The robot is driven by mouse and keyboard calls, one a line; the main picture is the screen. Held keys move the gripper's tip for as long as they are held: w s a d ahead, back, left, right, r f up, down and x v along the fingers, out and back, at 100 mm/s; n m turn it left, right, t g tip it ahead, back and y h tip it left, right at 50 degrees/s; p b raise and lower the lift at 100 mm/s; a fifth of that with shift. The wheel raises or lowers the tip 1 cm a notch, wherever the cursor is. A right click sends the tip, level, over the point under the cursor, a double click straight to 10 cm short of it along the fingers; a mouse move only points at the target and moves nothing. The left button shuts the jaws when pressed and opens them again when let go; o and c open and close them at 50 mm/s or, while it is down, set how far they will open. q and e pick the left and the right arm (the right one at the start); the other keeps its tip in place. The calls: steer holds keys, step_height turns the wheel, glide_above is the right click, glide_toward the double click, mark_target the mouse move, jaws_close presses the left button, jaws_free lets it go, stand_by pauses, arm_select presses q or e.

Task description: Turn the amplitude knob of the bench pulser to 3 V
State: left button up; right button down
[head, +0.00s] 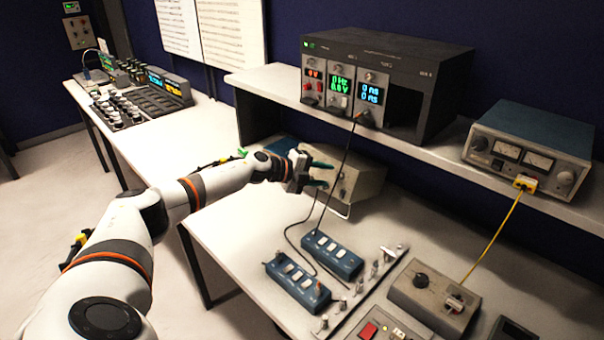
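A beige bench box (369,182) with small controls on its front stands on the bench under the shelf. It looks like the bench pulser, but its labels are too small to read. My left gripper (322,174) is in front of this box, its dark fingers spread apart and pointing at the front panel. It hides part of the panel. I cannot tell whether a fingertip touches a knob, or what the knob's setting is. A green display (340,86) in the rack above shows two lines, seemingly 0 Hz and a small voltage. My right gripper is out of view.
The dark instrument rack (425,62) and a blue-grey metered supply (530,145) stand on the shelf (270,82). Two blue switch boxes (332,256) with cables lie on the bench (232,222). A grey control box (433,297) is at front right. A black cable hangs near my gripper.

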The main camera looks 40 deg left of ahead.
arm_select(q)
steer(key=b+v, duration=0.1)
steer(key=v, duration=0.7)
steer(key=shift+b, duration=0.35)
steer(key=shift+s+r, duration=0.1)
steer(key=shift+r, duration=0.05)
